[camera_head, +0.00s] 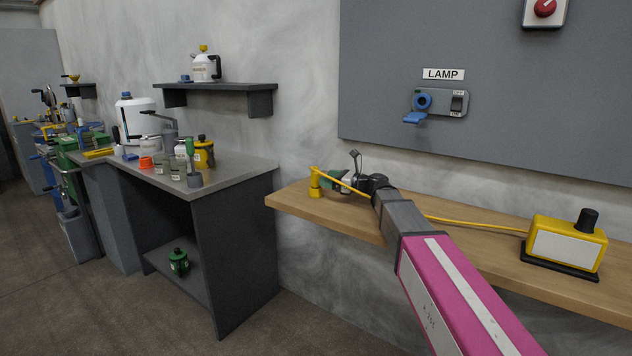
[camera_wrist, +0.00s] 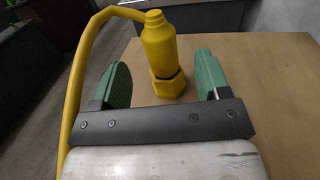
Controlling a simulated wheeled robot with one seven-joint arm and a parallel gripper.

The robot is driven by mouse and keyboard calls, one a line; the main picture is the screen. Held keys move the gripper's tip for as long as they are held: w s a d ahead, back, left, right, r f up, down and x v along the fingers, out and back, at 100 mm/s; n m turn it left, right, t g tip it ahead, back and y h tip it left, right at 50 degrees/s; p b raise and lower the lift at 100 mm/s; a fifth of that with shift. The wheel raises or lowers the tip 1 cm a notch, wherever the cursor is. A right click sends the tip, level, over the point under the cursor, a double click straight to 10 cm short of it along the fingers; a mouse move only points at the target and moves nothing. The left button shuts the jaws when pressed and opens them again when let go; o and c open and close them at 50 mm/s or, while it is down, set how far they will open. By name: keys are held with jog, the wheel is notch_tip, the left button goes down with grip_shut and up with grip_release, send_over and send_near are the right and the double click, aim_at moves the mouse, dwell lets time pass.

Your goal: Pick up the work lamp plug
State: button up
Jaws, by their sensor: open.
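The yellow work lamp plug (camera_head: 315,181) stands upright near the left end of the wooden shelf. In the wrist view the plug (camera_wrist: 159,45) has a bottle-like body above a wider, faceted yellow lower part (camera_wrist: 168,86). A yellow cable (camera_wrist: 81,75) arches from its top and down the left side. My gripper (camera_head: 333,180) is just right of the plug, low over the shelf. In the wrist view my gripper (camera_wrist: 162,66) is open, its green fingers apart. The plug shows in the gap between them; I cannot tell whether it is within the fingers or just beyond. No contact shows.
The wooden shelf (camera_head: 480,248) carries a yellow box (camera_head: 566,244) with a black knob at right; the cable runs towards it. A panel (camera_head: 380,60) above holds a blue socket (camera_head: 422,101) labelled LAMP. A cluttered grey workbench (camera_head: 240,170) stands left, beyond a gap.

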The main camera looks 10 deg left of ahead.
aim_at(316, 177)
jog(key=shift+w+a+f, duration=0.1)
jog(key=shift+w+a, duration=0.1)
jog(key=shift+a, duration=0.7)
jog(key=shift+w+a+f, duration=0.1)
jog(key=shift+w+a, duration=0.05)
jog(key=shift+a, duration=0.7)
jog(key=shift+w+a+f, duration=0.1)
jog(key=shift+w+a, duration=0.1)
jog(key=shift+a, duration=0.7)
jog(key=shift+c, duration=0.3)
jog(key=c, duration=1)
